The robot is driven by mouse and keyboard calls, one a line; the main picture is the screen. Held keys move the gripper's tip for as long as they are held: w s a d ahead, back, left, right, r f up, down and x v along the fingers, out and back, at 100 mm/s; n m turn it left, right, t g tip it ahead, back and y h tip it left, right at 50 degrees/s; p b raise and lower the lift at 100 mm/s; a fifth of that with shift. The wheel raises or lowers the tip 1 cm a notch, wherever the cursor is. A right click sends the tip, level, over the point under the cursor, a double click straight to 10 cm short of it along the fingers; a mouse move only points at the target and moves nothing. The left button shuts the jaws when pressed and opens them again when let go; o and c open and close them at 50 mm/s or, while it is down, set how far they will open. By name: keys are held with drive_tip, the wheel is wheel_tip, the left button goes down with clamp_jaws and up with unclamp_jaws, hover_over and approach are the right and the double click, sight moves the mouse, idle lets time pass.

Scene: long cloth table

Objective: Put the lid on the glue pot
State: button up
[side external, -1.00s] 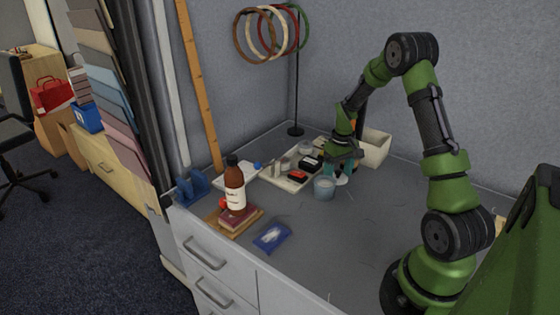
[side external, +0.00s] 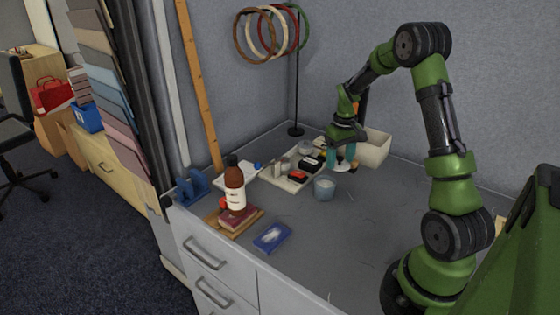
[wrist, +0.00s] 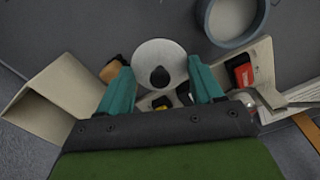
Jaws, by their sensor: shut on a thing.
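The glue pot (side external: 324,188) is a small blue-grey cup standing open on the grey table. It also shows in the wrist view, with its round rim (wrist: 213,35) at the top right. The lid (wrist: 146,62) is a white disc with a black knob. My gripper (side external: 343,160) is shut on the lid, with one teal finger at each side of its edge. In the side view the lid (side external: 344,168) is partly hidden by the fingers. It is held above the table, behind and to the right of the pot, apart from it.
A tray (side external: 290,182) with several small items lies left of the pot. A cream box (side external: 375,150) stands behind my gripper. A brown bottle (side external: 235,188) stands on books at the left, near a blue packet (side external: 271,237). The table right of the pot is clear.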

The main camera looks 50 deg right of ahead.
sight(338, 158)
drive_tip(key=r, duration=0.4)
drive_tip(key=shift+w+a+r, duration=0.1)
drive_tip(key=shift+a+r, duration=0.15)
drive_tip(key=shift+a, duration=0.15)
drive_tip(key=a+r, duration=0.2)
drive_tip(key=a, duration=0.6)
drive_tip(key=shift+n, duration=0.4)
drive_tip(key=shift+s+a+f, duration=0.15)
drive_tip(key=shift+s+f, duration=0.05)
drive_tip(key=shift+f, duration=1.15)
drive_tip(key=shift+s+a+f, duration=0.1)
drive_tip(key=shift+s+f, duration=0.05)
drive_tip(key=shift+f, duration=1.2)
drive_tip(key=shift+f, duration=0.25)
drive_tip(key=shift+c, duration=0.3)
drive_tip(key=o, duration=1.2)
drive_tip(key=shift+r, duration=3.55)
